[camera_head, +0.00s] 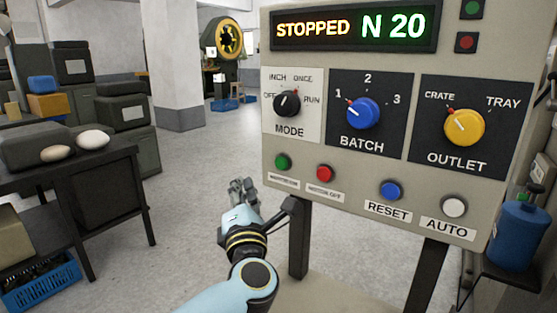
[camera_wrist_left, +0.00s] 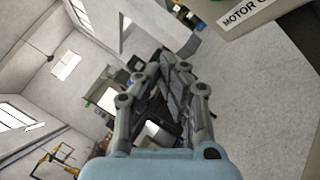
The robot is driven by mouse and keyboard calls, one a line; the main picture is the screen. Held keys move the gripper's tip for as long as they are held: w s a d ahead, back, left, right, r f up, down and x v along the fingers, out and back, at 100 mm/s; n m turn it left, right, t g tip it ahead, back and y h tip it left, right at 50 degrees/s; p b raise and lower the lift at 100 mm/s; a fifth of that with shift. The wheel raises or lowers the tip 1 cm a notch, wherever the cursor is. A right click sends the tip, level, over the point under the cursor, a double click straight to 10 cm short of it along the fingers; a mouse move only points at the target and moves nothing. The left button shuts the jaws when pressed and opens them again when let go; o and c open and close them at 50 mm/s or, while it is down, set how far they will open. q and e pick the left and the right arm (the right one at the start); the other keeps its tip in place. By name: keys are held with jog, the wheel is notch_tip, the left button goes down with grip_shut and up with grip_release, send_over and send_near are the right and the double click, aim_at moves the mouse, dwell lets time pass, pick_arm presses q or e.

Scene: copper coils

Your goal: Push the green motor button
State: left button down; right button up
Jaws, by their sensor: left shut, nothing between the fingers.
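The green motor button (camera_head: 282,161) sits at the lower left of the grey control panel (camera_head: 380,185), above a small label. In the left wrist view only a sliver of green shows at the top edge, above the motor label (camera_wrist_left: 242,16). My left gripper (camera_head: 238,186) is shut and empty. It appears lower and to the left of the button, apart from it, beside the panel's lower left corner. Its shut fingers also show in the left wrist view (camera_wrist_left: 168,62). My right gripper is in neither view.
A red button (camera_head: 325,173), a blue reset button (camera_head: 391,190) and a white auto button (camera_head: 454,207) line the panel's lower edge. The display (camera_head: 355,27) reads STOPPED N 20. A dark table (camera_head: 75,165) stands left. Open floor lies between the table and panel.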

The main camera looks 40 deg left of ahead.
aim_at(282, 163)
pick_arm(q)
jog(key=shift+d, duration=0.1)
jog(key=w+a+b, duration=0.1)
jog(key=w+b, duration=0.2)
jog(key=w, duration=0.5)
jog(key=shift+w, duration=0.35)
dwell(1.2)
jog(key=shift+w, duration=0.1)
jog(key=shift+w, duration=0.3)
